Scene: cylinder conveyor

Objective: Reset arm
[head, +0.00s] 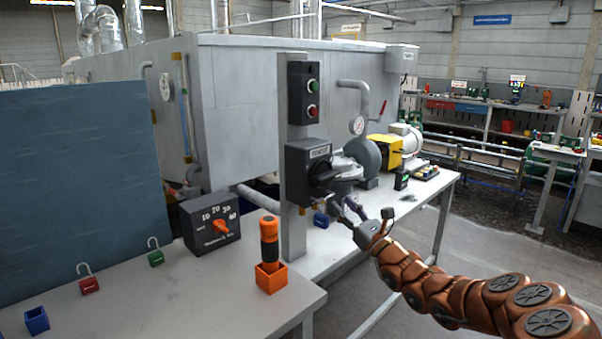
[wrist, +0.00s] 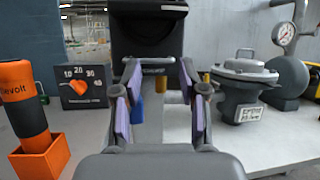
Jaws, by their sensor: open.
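My gripper (head: 350,208) is at the end of my copper-coloured arm, in front of the grey post (head: 293,215) with the dark rotary switch box (head: 308,172). In the wrist view my gripper (wrist: 158,82) shows two fingers with purple pads spread apart, with nothing held between them. The dark box (wrist: 148,35) on the post is straight ahead, beyond the fingertips. In the head view the fingertips overlap the equipment behind, so I cannot tell the exact gap.
An orange holder (head: 271,277) with an orange-black cylinder (head: 269,240) stands left of the post. A dial box (head: 211,224), red padlock (head: 88,284), green padlock (head: 155,256) and blue bin (head: 37,320) are farther left. A valve (wrist: 243,85) stands right in the wrist view.

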